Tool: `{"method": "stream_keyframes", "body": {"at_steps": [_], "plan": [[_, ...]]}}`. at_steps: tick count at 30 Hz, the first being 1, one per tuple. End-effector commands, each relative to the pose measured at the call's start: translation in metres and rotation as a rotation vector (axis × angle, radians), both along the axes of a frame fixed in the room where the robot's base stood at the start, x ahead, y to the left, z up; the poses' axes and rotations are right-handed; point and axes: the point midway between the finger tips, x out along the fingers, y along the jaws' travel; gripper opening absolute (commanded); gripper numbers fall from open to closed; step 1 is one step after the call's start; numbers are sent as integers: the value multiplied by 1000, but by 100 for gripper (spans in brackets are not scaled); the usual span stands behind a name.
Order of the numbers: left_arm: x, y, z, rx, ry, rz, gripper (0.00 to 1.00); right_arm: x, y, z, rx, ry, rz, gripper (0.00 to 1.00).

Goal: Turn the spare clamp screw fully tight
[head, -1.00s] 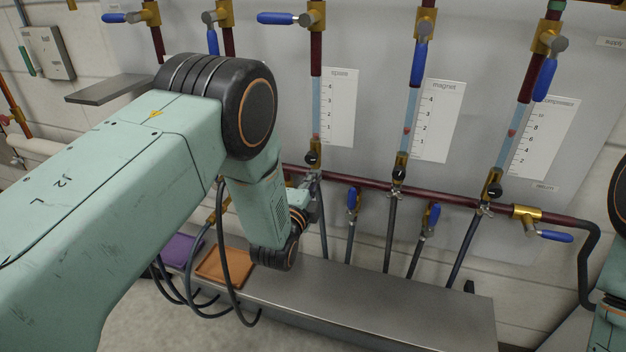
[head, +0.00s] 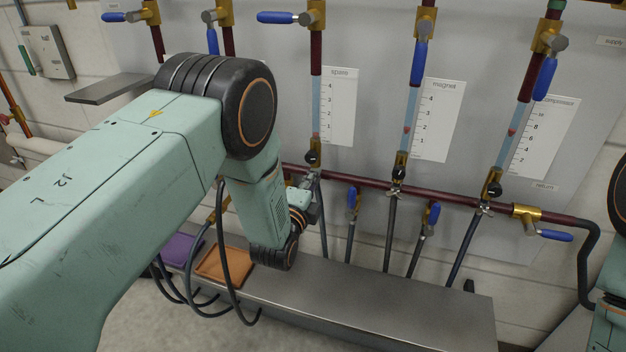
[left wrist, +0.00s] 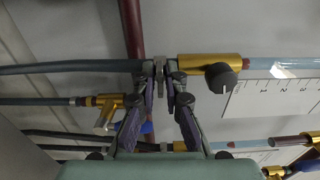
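The spare flowmeter (head: 316,100) is a clear tube beside a white scale marked "spare". Its brass lower fitting (left wrist: 208,63) and black knob show in the left wrist view. A dark hose joins the fitting at a small metal clamp (left wrist: 160,68). My left gripper (left wrist: 161,78) has its two fingertips close together at this clamp, with a small grey part between them that looks like the clamp screw. In the head view my left gripper (head: 316,185) is at the joint below the spare tube, partly hidden by my wrist. My right gripper is out of view.
The magnet clamp (head: 396,187) and compressor clamp (head: 484,209) sit to the right. A dark red pipe (head: 360,184) crosses behind, with blue-handled valves (head: 433,214) close by. A metal ledge (head: 370,295) below holds orange (head: 225,266) and purple (head: 181,249) pads.

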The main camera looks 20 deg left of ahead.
Motion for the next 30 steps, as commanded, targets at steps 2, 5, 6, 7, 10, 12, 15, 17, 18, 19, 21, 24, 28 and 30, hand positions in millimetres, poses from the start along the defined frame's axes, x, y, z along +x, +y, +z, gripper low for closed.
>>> {"method": "stream_keyframes", "body": {"at_steps": [2, 5, 6, 7, 10, 12, 15, 17, 18, 19, 21, 24, 28, 30], "plan": [[0, 0, 0, -1, 0, 0, 20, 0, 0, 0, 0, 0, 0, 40], [0, 0, 0, -1, 0, -1, 28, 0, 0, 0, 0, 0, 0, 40], [0, 0, 0, -1, 0, -1, 28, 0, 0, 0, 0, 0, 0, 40], [0, 0, 0, -1, 0, -1, 28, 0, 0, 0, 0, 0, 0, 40], [0, 0, 0, -1, 0, -1, 28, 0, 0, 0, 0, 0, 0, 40], [0, 0, 0, -1, -1, -1, 28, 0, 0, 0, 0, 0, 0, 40], [-2, 0, 0, -1, 0, -1, 28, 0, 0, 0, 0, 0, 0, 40], [-7, 0, 0, -1, 1, -1, 28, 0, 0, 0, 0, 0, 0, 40], [-11, 0, 0, -1, 2, -2, 28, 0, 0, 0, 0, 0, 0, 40], [-15, 0, -1, -1, 2, -2, 28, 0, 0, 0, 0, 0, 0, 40], [-26, 0, -1, -1, 4, -2, 28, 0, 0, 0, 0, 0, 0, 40], [-44, 1, -1, -1, 4, -2, 28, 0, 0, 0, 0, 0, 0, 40], [-69, 2, -1, 0, 4, -1, 28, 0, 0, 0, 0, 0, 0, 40], [-82, 2, -1, 0, 3, -1, 28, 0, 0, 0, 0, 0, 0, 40]]}}
